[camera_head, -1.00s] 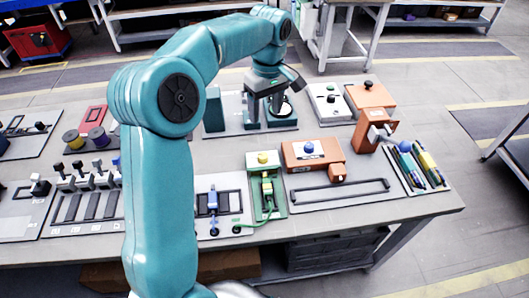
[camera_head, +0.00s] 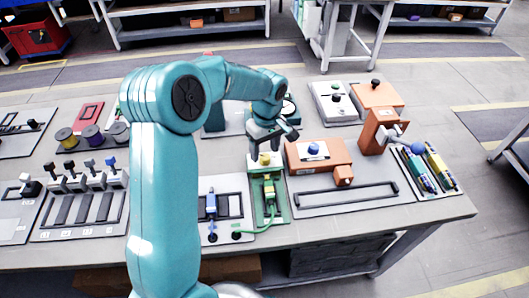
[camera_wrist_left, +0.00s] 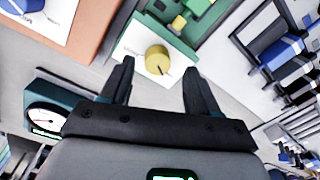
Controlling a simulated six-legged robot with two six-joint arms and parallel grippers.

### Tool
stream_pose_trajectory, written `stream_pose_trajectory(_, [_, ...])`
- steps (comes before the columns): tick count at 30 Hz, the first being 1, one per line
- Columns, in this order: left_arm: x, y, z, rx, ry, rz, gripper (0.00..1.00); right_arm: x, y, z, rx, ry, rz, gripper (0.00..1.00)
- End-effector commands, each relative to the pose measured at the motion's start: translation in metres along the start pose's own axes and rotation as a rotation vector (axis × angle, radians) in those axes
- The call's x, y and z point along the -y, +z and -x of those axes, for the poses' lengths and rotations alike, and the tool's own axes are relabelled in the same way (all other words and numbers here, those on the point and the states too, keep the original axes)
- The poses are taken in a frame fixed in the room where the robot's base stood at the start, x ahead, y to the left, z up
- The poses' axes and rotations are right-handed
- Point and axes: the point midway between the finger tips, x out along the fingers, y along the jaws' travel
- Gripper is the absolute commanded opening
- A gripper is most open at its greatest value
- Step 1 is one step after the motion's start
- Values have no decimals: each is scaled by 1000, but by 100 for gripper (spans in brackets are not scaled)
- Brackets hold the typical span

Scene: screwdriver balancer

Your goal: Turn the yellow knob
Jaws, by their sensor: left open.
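The yellow knob (camera_head: 265,158) sits on a small white plate at the far end of a green panel (camera_head: 283,212) on the table. In the left wrist view the round knob (camera_wrist_left: 158,59) has a dark line on its top and lies ahead of and between the two fingers. My left gripper (camera_head: 262,148) is open, pointing down just over the knob; its fingers also show in the left wrist view (camera_wrist_left: 158,82). I see no contact with the knob. My right gripper is not in view.
An orange box with a blue knob (camera_head: 313,149) stands close to the right of the knob. A dial gauge (camera_wrist_left: 42,121) stands nearby in the left wrist view. A green cable (camera_head: 262,230) loops near the table's front edge.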

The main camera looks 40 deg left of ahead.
Motion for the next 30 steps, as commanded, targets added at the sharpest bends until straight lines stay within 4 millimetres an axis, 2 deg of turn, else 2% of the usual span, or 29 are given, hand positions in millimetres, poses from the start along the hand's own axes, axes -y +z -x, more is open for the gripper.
stream_pose_trajectory(3, [-1,-1,-16,0,-3,0,61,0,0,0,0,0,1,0])
stream_pose_trajectory(6, [-1,-2,-23,-1,-1,0,61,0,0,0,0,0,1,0])
stream_pose_trajectory(15, [-2,-2,-25,-1,0,0,61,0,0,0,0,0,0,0])
stream_pose_trajectory(16, [-2,-2,-25,-1,0,0,54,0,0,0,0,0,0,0])
stream_pose_trajectory(18, [-2,-2,-25,-1,0,0,31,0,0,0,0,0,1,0])
stream_pose_trajectory(21, [-2,-2,-25,-1,0,0,5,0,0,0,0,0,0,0])
stream_pose_trajectory(30, [-2,-2,-24,-2,0,-27,5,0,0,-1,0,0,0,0])
